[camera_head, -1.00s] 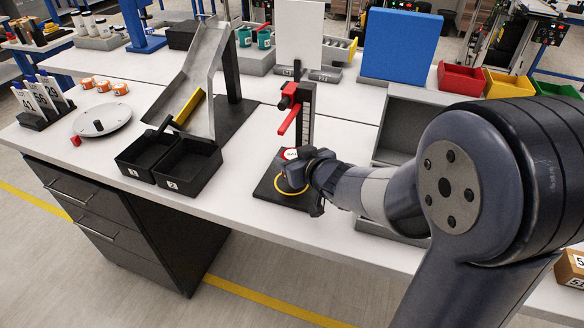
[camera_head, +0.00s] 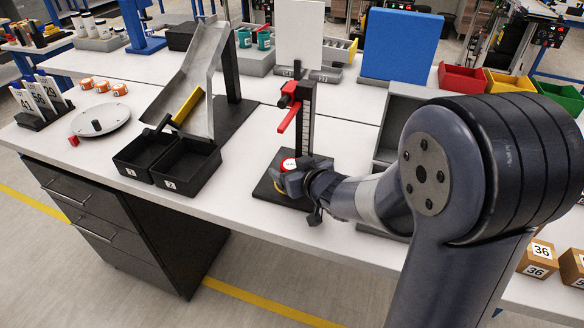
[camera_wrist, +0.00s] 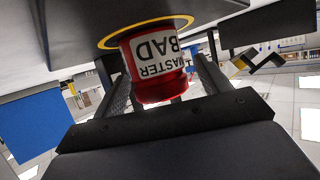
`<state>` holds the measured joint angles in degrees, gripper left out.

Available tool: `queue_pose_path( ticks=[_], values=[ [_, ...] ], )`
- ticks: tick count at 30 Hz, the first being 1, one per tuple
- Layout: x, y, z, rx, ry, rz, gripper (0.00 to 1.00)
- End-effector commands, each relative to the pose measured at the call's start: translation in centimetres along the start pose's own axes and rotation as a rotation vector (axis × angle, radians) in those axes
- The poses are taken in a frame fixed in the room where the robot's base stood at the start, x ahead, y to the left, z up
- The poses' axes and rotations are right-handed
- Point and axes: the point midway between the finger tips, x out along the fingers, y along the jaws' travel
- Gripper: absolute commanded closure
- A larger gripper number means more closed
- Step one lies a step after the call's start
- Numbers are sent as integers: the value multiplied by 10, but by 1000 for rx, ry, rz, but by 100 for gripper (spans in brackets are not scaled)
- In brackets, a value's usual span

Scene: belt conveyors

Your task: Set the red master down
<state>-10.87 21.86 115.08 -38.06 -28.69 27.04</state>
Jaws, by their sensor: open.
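The red master (camera_head: 288,164) is a red cylinder with a white label reading "BAD MASTER", upside down in the wrist view (camera_wrist: 150,84). It stands on the black base plate (camera_head: 268,188) of the gauge stand, inside a yellow ring (camera_wrist: 108,42) as far as the wrist view shows. My gripper (camera_head: 284,181) is low over the plate. Its two fingers are open, one on each side of the master. In the head view my gripper hides the master's lower part and the ring.
The stand's post with a red arm (camera_head: 291,113) rises just behind the master. Two black bins (camera_head: 187,167) and a sloping metal chute (camera_head: 205,72) are to the left. A grey tray (camera_head: 392,131) is to the right. White tabletop (camera_head: 241,205) is free in front of the bins.

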Motion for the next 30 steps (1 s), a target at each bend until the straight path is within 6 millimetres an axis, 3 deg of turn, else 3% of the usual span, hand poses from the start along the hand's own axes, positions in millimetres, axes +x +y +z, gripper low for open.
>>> queue_pose_path(
  ticks=[11,24,30],
  values=[
    [-8,1,-5,0,1,1,28],
    [-89,1,-7,0,3,3,28],
    [-114,1,-6,0,2,2,28]
  ],
)
